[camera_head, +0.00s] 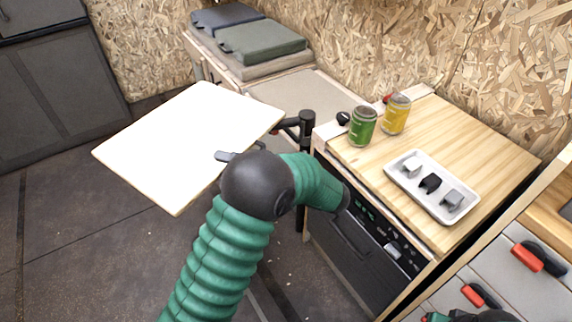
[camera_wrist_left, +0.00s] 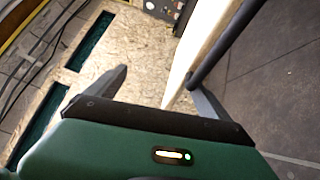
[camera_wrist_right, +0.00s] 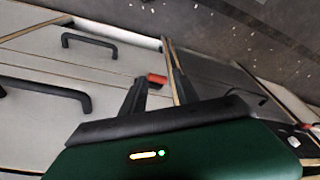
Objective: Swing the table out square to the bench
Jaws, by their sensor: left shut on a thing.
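The table (camera_head: 180,140) is a pale flat board. It juts out to the left of the bench (camera_head: 470,145), held by a black post and bracket (camera_head: 305,128) at the bench's corner. It lies askew to the bench. My left gripper (camera_head: 240,154) is shut on its near edge, partly hidden by my own wrist. In the left wrist view the board (camera_wrist_left: 200,50) shows edge-on beside the right finger, with a dark bar along it. My right gripper (camera_wrist_right: 157,92) is open and empty above grey drawer fronts.
A black appliance (camera_head: 350,240) fills the bench front. Cases (camera_head: 260,42) lie behind. Floor is clear at left.

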